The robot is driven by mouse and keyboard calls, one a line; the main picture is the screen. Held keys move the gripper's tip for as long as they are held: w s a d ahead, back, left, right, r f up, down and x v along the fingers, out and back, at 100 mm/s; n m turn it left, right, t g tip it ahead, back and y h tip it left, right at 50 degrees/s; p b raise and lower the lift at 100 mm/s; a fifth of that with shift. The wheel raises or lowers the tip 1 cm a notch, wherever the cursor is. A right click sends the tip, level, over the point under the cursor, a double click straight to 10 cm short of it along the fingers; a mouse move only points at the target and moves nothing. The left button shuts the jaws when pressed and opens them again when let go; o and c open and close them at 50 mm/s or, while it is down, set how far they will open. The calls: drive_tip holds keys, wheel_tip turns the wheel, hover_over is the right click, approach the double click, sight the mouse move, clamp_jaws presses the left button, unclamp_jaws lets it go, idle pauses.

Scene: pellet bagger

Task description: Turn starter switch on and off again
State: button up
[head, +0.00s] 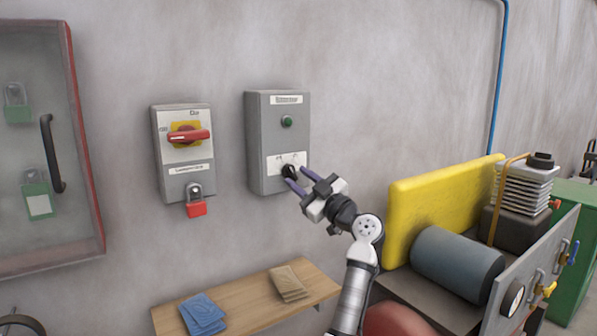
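The starter box (251,142) is a grey wall box with a green round button or lamp (287,122) near its top. Low on its face is a white plate (276,161) with a black rotary switch (289,171). My gripper (296,179) is at the switch, its purple fingers on either side of the knob. The fingers stand apart. Whether they touch the knob cannot be told, and the knob's pointing direction is too small to read.
Left of it hangs an isolator box (184,156) with a red handle (184,136) and a red padlock (196,208). A glazed cabinet (70,130) is at far left. Below is a wooden shelf (245,309) with cards. A yellow guard (432,205) and motor (457,264) stand right.

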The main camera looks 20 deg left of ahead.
drive_tip(key=shift+w+a+r, duration=0.25)
drive_tip(key=shift+w+a, duration=0.05)
drive_tip(key=shift+a, duration=0.25)
clamp_jaws()
